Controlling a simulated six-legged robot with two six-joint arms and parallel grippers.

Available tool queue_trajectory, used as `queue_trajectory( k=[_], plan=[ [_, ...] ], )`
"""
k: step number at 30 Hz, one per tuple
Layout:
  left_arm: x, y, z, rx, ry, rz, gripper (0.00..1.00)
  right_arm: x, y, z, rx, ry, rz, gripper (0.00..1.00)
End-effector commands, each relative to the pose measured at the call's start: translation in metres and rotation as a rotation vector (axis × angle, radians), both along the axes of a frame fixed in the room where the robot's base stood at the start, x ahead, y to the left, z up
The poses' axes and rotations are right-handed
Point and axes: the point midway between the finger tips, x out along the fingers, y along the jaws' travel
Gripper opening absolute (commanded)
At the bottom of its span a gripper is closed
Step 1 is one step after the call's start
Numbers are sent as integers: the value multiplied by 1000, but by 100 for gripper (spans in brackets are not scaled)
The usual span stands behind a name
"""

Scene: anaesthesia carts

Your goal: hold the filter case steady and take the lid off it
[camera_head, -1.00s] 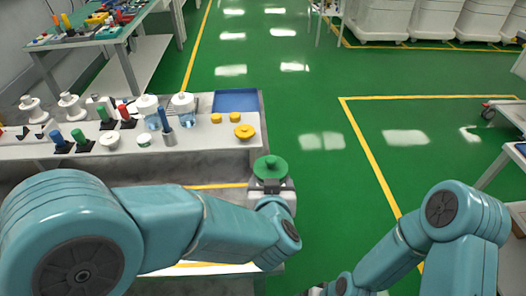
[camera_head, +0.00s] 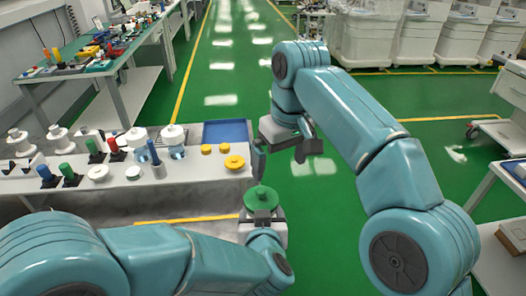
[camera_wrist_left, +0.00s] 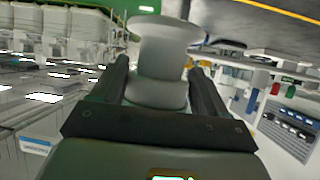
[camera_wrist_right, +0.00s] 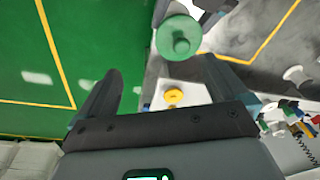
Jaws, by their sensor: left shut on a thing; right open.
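The filter case (camera_wrist_left: 160,55) is pale and spool-shaped, between the fingers of my left gripper (camera_wrist_left: 160,78) in the left wrist view. My left gripper is shut on it. In the head view, the green round lid with a raised knob (camera_head: 262,198) sits above my left gripper (camera_head: 263,216), beyond the table's right end; the case body is mostly hidden below it. My right gripper (camera_head: 280,150) is open and empty, pointing down above and behind the lid. In the right wrist view the lid (camera_wrist_right: 179,38) lies ahead, beyond the open fingers and not touched.
The white table (camera_head: 130,182) holds several knobs, two lidded jars (camera_head: 174,141), yellow discs (camera_head: 234,162) and a blue tray (camera_head: 226,132). Another workbench (camera_head: 107,62) stands at the back left. A cart (camera_head: 500,130) stands at the right.

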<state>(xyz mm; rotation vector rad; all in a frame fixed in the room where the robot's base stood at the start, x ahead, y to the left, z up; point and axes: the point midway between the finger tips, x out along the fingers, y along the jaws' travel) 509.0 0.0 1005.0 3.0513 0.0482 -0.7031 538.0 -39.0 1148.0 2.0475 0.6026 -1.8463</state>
Motion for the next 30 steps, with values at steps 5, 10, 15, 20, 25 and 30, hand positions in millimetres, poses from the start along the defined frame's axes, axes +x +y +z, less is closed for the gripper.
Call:
queue_trajectory(
  k=[5, 10, 15, 20, 25, 30],
  plan=[
    [0, 0, 0, 0, -1, 0, 19, -16, 31, 29, -16, -48, 79, 100],
    [0, 0, 0, 0, -1, 0, 19, -19, 36, 27, -21, -54, 93, 100],
    [0, 0, 0, 0, -1, 0, 19, -17, 37, 2, -21, -51, 91, 100],
    [0, 0, 0, 0, -1, 0, 19, -12, 41, -34, -22, -50, 92, 100],
    [0, 0, 0, 0, -1, 0, 19, -8, 43, -64, -19, -52, 90, 100],
    [0, 0, 0, -1, -1, 0, 19, -6, 45, -81, -19, -53, 91, 100]
  ],
)
